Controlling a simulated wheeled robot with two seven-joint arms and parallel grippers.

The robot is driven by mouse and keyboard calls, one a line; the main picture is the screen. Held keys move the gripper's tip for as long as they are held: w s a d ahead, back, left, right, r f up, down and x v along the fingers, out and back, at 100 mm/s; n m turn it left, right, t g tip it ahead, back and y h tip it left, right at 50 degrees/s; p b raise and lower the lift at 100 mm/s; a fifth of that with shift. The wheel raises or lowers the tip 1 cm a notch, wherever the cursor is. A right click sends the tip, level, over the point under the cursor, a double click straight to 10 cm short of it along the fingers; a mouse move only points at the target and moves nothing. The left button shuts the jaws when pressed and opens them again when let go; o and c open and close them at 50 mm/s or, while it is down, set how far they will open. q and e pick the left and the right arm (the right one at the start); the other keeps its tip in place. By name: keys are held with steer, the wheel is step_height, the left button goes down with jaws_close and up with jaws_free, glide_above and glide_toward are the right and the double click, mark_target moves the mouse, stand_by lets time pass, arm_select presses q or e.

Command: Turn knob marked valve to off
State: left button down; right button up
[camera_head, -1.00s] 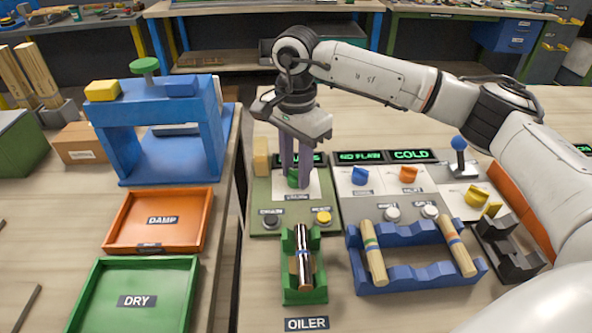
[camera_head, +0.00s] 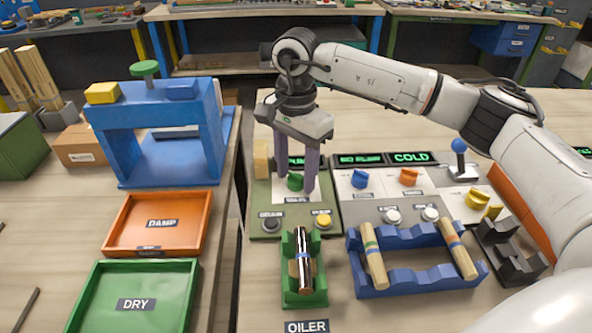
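The green knob (camera_head: 295,182) sits on a white plate on the green panel (camera_head: 258,215), with a small label below it that is hard to read. My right gripper (camera_head: 297,176) points down over this knob. Its two purple fingers are apart, one on each side of the knob, with gaps visible beside it. The green display (camera_head: 295,161) above the knob is mostly hidden by the fingers. My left gripper is not in view.
A blue knob (camera_head: 360,178), an orange knob (camera_head: 409,177) and a yellow knob (camera_head: 477,199) stand to the right. Black and yellow buttons sit in front of the green knob. A green cradle (camera_head: 318,296) holds a dark rod. A blue press (camera_head: 150,125) stands left.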

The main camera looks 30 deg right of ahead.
mark_target(296, 175)
step_height(296, 175, up, 10)
stand_by(0.6)
steer(key=shift+s, duration=0.1)
stand_by(0.3)
